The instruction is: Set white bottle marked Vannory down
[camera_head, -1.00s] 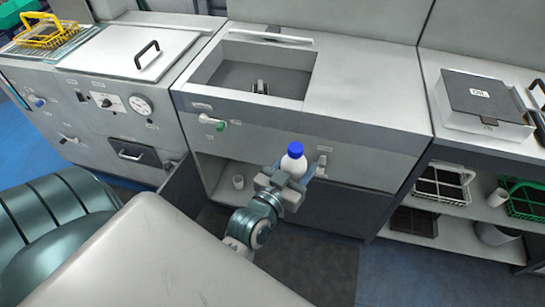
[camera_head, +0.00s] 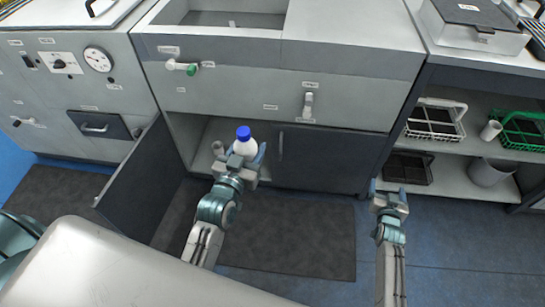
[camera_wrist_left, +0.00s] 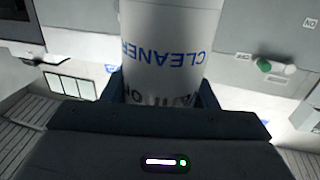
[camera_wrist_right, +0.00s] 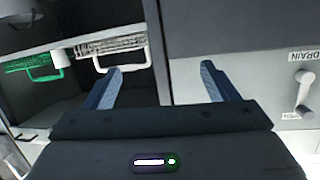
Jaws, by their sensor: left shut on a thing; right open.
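A white bottle with a blue cap (camera_head: 245,142) is upright in the head view, in front of the open lower cabinet. My left gripper (camera_head: 240,155) is shut around its body. The bottle (camera_wrist_left: 172,50) fills the upper middle of the left wrist view, between the two fingers; blue print there reads "CLEANER" upside down. I cannot read a Vannory mark. Its base appears held clear of any surface. My right gripper (camera_head: 389,190) is open and empty, right of the cabinet; its parted fingers also show in the right wrist view (camera_wrist_right: 162,88).
The open cabinet (camera_head: 195,128) has its door (camera_head: 140,185) swung out to the left, and a small pale cup (camera_head: 217,147) stands inside. A sink (camera_head: 235,18) and bare counter (camera_head: 350,35) lie above. Right shelves hold a white basket (camera_head: 436,120), green basket (camera_head: 522,132) and bin (camera_head: 490,172).

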